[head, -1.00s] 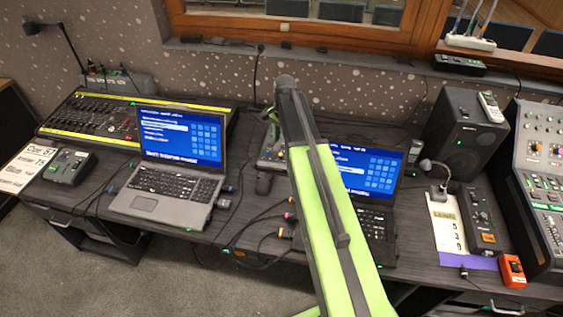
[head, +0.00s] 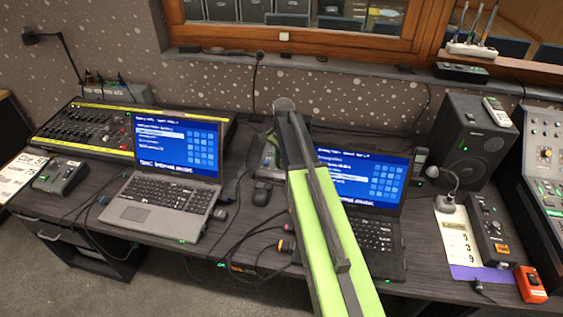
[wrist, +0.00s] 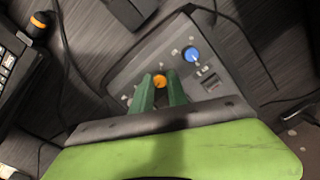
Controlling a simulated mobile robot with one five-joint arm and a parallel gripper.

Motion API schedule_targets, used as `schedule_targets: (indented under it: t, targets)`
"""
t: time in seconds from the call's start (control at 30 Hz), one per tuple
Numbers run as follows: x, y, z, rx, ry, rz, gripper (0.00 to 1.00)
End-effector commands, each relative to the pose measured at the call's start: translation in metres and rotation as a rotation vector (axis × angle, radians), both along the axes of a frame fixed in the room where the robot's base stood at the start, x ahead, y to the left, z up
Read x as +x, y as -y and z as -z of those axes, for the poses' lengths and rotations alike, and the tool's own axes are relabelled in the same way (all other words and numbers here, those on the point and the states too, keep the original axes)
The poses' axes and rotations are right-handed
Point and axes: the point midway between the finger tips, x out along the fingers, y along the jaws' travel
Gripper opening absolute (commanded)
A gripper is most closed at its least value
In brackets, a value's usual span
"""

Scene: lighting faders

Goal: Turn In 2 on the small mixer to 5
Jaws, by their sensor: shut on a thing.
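The small mixer (wrist: 212,62) is a dark grey panel in the wrist view, with an orange knob (wrist: 160,81) and a blue knob (wrist: 192,54) with a white mark. Its labels and scale are too small to read. My gripper (wrist: 160,88) has its two green fingers closed around the orange knob. The blue knob stands free, up and right of the fingers. In the head view the mixer (head: 267,166) shows only partly, between the two laptops behind my arm. My fingers are mostly hidden there, so I cannot tell which input the orange knob is.
A laptop stands left (head: 170,200) of my arm and another right (head: 372,236) of it. A speaker (head: 474,140) and a small box (head: 490,228) stand at the right. A yellow-edged fader desk (head: 90,130) is at far left.

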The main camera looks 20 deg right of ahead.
Motion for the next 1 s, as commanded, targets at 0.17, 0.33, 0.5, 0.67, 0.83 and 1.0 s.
schedule_targets:
  t: [0.17, 0.33, 0.5, 0.67, 0.83, 1.0]
  targets:
    - [-0.0017, 0.0044, 0.0004, 0.000, -0.005, 0.001, 0.00]
    - [-0.0023, 0.0011, 0.0005, -0.004, -0.007, -0.004, 0.00]
    - [-0.0028, 0.0003, 0.0006, -0.005, -0.009, -0.009, 0.00]
    - [-0.0031, 0.0000, 0.0008, -0.005, -0.011, -0.017, 0.00]
    - [-0.0031, -0.0002, 0.0008, -0.008, -0.012, -0.041, 0.00]
    - [-0.0030, -0.0004, 0.0008, -0.012, -0.015, -0.100, 0.00]
